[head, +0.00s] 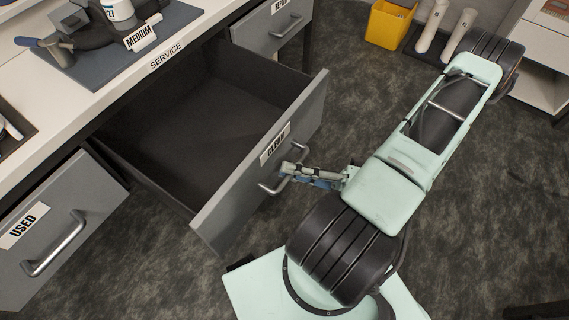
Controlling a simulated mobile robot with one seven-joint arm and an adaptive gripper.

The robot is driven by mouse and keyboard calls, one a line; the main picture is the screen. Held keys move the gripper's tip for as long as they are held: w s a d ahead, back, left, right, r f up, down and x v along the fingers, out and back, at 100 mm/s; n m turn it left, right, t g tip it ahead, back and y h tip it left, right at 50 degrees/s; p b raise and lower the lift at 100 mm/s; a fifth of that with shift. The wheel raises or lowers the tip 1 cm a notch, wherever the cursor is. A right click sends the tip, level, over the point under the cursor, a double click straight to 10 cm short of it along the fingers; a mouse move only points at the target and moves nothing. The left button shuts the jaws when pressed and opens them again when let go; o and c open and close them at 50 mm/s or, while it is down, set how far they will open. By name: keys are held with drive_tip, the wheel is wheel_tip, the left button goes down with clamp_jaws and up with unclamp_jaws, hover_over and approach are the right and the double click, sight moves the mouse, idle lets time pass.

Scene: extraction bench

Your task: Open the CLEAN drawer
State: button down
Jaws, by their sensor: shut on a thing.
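The CLEAN drawer (225,218) is a grey-fronted drawer with a dark, empty-looking interior. It stands pulled well out from under the white bench, between two other drawers. Its label (274,144) reads CLEAN. Its metal bar handle (268,188) is on the front face. My gripper (290,172) is at the right end of this handle and is shut on it. The fingertips are small in this view and partly overlap the handle.
The USED drawer (22,276) at the left is closed. Another grey drawer (260,28) is at the top. A blue-grey mat (95,78) with tools lies on the bench (60,112). A yellow bin (388,24) and pale boots (432,28) stand on the floor. Dark floor lies right of the drawer.

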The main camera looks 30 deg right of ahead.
drive_tip(key=shift+s+d, duration=0.2)
drive_tip(key=shift+s, duration=0.15)
drive_tip(key=c, duration=2)
unclamp_jaws()
drive_tip(key=shift+o, duration=0.2)
drive_tip(key=shift+d, duration=0.1)
drive_tip(key=v, duration=1.2)
